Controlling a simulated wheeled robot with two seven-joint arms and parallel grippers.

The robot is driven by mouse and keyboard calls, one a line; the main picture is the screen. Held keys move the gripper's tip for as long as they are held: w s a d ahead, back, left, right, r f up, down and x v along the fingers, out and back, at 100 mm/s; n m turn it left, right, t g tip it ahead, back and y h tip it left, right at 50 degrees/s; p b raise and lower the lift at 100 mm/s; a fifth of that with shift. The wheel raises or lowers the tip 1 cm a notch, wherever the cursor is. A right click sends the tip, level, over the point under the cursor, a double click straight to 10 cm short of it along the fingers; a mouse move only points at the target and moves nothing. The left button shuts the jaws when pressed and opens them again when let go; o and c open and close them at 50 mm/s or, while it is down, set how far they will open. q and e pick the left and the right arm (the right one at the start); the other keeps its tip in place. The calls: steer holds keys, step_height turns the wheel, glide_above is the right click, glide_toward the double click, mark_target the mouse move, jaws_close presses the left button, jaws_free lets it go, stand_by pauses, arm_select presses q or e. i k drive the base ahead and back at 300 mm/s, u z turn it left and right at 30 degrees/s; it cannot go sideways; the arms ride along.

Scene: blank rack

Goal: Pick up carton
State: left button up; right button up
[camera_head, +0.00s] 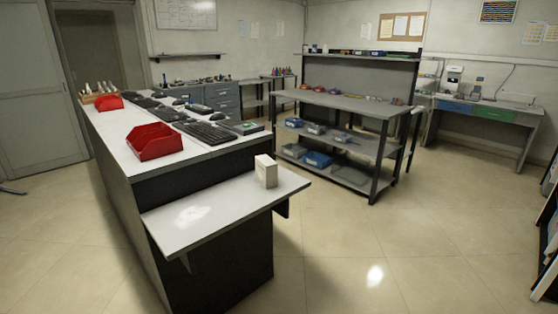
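A small cream-white carton (266,171) stands upright on a light grey shelf (205,217) that juts out from the end of a long workbench. The carton is near the back edge of the shelf, right of its middle, and nothing touches its sides. Neither my left nor my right gripper shows in the head view.
The long workbench (122,143) carries a red bin (155,142), a smaller red bin (109,102), keyboards (203,132) and other items. A multi-level rack (340,104) stands behind. A dark rack edge (546,250) is at far right. The tiled floor (400,240) right of the shelf is clear.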

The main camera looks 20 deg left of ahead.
mark_target(266, 169)
steer(key=i, duration=1.1)
steer(key=z, duration=1.2)
steer(key=i, duration=1.9)
steer(key=u, duration=2.2)
